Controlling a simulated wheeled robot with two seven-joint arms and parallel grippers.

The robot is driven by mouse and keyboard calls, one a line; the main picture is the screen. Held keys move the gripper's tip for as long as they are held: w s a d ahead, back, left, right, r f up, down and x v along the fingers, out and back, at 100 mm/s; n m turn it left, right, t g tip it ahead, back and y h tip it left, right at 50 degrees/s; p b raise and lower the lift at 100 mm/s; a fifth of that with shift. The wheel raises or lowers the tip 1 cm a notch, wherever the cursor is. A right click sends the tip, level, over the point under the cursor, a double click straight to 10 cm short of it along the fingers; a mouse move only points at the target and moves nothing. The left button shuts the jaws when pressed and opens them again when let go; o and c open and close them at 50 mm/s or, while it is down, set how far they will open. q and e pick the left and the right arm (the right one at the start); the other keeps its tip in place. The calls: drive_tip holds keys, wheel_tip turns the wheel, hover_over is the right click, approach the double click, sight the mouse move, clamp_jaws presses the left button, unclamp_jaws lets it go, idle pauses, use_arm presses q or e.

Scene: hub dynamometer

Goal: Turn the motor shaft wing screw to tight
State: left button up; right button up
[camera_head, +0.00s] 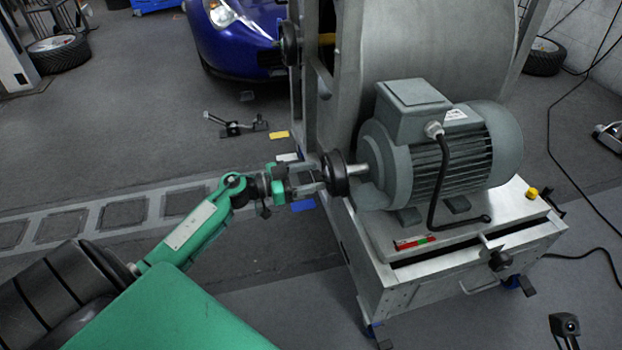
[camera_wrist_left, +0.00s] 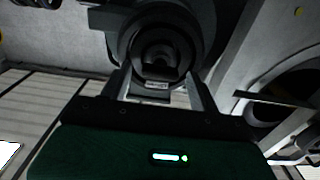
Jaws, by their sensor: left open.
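The grey motor (camera_head: 440,150) sits on a metal stand. Its shaft (camera_head: 359,169) points left and carries a black round hub (camera_head: 336,174). My left gripper (camera_head: 318,180) is at the outer face of this hub, level with the shaft. In the left wrist view, the dark hub (camera_wrist_left: 133,38) faces the camera, with a small dark part (camera_wrist_left: 157,74) at its centre that appears to be the wing screw. The open fingers (camera_wrist_left: 162,88) stand left and right of it. I cannot tell whether they touch it. My right gripper is not in view.
The metal stand (camera_head: 455,285) carries the motor, with a large grey drum (camera_head: 430,40) behind it. A black handwheel (camera_head: 290,45) stands on the frame. A blue car (camera_head: 245,45) is parked behind. Cables lie at right. The floor left of the stand is mostly clear.

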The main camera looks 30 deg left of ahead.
use_arm(q)
drive_tip(key=shift+w+d, duration=0.15)
drive_tip(key=c, duration=1)
